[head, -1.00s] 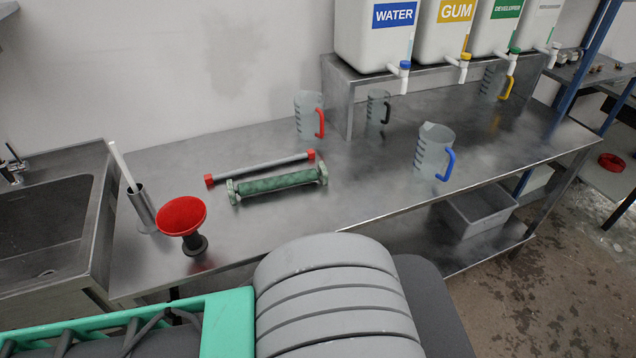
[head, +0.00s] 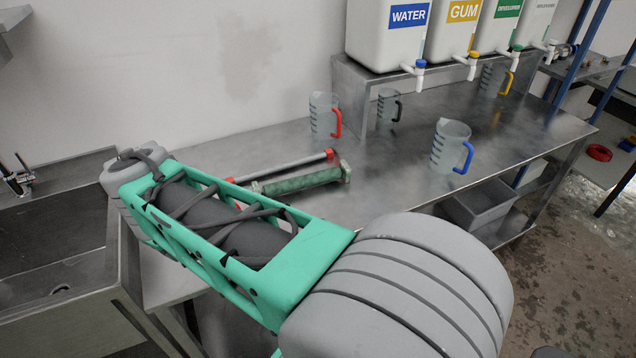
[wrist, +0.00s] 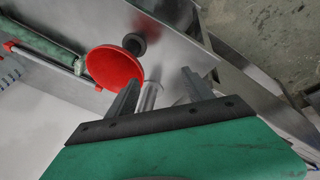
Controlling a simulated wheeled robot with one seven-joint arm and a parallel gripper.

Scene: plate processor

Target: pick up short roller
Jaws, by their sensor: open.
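Two rollers lie side by side on the steel table. One is green with pale green ends (head: 305,182), and the other is a thin grey bar with red ends (head: 285,166).
A red funnel-shaped piece (wrist: 114,68) is close to the left finger, and a metal cylinder (wrist: 151,96) shows between the fingers. Measuring jugs, one red-handled (head: 324,115) and one blue-handled (head: 450,146), stand behind and right of the rollers. A sink (head: 50,240) is at the left.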

